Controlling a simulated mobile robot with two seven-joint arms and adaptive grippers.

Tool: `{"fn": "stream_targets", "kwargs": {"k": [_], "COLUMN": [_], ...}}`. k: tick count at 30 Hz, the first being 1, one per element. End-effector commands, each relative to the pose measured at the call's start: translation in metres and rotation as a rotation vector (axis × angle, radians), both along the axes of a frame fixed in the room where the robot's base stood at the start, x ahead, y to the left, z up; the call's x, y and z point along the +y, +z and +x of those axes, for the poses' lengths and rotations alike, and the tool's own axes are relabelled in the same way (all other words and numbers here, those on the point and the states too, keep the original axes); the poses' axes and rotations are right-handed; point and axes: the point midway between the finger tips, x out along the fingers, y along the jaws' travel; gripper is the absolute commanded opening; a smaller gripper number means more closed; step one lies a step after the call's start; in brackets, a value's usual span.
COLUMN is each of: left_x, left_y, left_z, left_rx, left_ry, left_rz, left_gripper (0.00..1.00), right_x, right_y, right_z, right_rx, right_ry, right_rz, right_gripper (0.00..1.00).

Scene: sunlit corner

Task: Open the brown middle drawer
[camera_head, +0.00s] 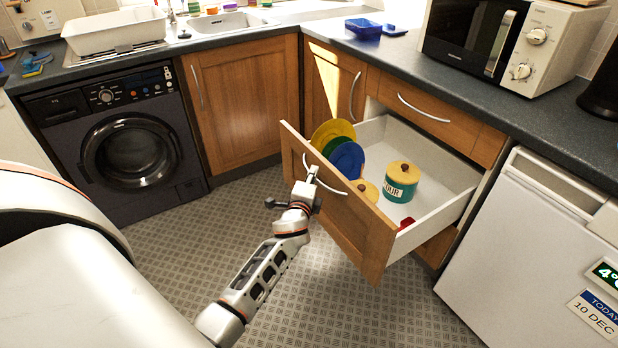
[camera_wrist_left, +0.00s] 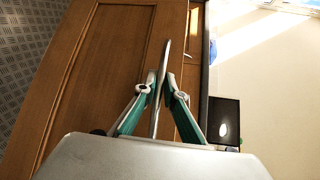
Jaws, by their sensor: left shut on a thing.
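The brown middle drawer (camera_head: 345,222) is pulled well out from the cabinet, and its white inside shows. It holds several coloured plates (camera_head: 346,158), a green and yellow canister (camera_head: 401,181), a second yellow-topped thing partly hidden by the front, and a small red item. My left gripper (camera_head: 312,177) is at the drawer front, shut on the curved metal handle (camera_head: 335,187). In the left wrist view the two fingers (camera_wrist_left: 159,92) close around the handle bar (camera_wrist_left: 162,75), with the wooden front (camera_wrist_left: 110,55) behind. My right gripper is not in view.
A shut upper drawer (camera_head: 440,118) sits above the open one. A white fridge (camera_head: 535,240) stands to the right, a black washing machine (camera_head: 120,150) to the left. A microwave (camera_head: 500,38) is on the counter. Patterned floor (camera_head: 330,300) in front is clear around my arm.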

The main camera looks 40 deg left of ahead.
Motion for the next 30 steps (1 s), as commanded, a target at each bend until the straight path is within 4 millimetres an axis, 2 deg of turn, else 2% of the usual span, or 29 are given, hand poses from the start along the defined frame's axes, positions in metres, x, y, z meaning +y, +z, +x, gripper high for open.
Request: {"fn": "stream_targets", "kwargs": {"k": [1,13,18,28,29,30], "left_x": [-0.003,-0.022,-0.025,-0.025,-0.025,-0.025], "left_y": [-0.004,-0.004,-0.002,-0.001,-0.001,-0.001], "left_z": [0.007,0.051,0.059,0.060,0.060,0.060], "left_rx": [0.002,0.003,0.002,0.002,0.002,0.001], "left_ry": [-0.001,-0.001,-0.001,-0.001,-0.001,-0.001], "left_rz": [-0.001,-0.001,-0.001,-0.001,-0.001,-0.001], "left_gripper": [0.00,0.00,0.00,0.00,0.15,0.18], "right_x": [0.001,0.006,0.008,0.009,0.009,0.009], "right_y": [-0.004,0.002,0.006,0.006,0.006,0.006], "right_z": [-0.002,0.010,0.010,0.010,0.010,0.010], "right_rx": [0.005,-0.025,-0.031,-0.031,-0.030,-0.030], "right_ry": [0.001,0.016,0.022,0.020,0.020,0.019], "right_rz": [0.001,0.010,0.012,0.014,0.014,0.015], "right_gripper": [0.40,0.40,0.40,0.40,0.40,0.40]}}
